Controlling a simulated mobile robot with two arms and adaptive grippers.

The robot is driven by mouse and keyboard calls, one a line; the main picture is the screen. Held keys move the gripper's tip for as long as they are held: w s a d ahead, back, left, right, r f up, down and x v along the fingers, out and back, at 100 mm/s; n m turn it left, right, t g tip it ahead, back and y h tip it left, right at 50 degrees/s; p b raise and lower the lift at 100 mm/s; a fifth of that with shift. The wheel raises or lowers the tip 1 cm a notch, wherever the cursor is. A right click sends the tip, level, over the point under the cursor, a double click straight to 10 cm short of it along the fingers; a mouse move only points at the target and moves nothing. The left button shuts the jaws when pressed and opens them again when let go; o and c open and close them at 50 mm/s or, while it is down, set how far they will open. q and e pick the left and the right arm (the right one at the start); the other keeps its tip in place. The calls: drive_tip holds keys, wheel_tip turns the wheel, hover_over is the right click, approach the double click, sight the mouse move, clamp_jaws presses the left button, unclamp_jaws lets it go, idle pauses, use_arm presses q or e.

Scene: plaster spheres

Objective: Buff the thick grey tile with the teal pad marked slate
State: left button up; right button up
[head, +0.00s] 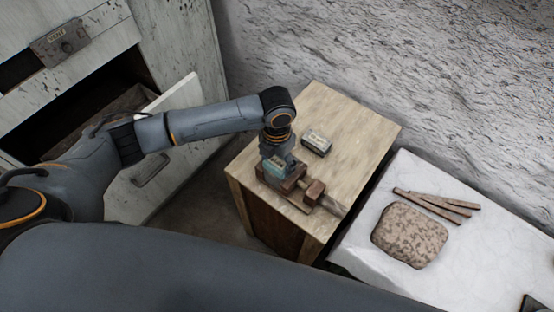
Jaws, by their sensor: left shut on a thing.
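My left gripper (275,160) points down over the wooden bench, shut on a teal pad (277,168). The pad is right at a brown vise-like clamp (290,193) on the bench. Any mark on the pad is too small to read. I cannot make out the thick grey tile; the gripper and pad cover part of the clamp. Whether the pad touches anything beneath it I cannot tell. A small dark block with a pale labelled top (316,142) lies on the bench behind and right of the gripper. My right gripper is not in view.
The wooden bench (353,125) has bare room at its back right. A white slab table (385,270) to the right bears a mottled brown stone-like lump (409,235) and several brown sticks (437,204). At left, a worn cabinet (95,30) has an open drawer (155,180). A rough wall stands behind.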

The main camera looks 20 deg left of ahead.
use_arm(q)
drive_tip(key=shift+f, duration=0.3)
drive_tip(key=shift+s+d+r+p, duration=0.15)
drive_tip(key=shift+d+r+p, duration=0.05)
drive_tip(key=shift+d+p, duration=0.25)
drive_tip(key=shift+s+d+f, duration=0.2)
drive_tip(key=shift+d, duration=0.35)
drive_tip(key=shift+a, duration=0.1)
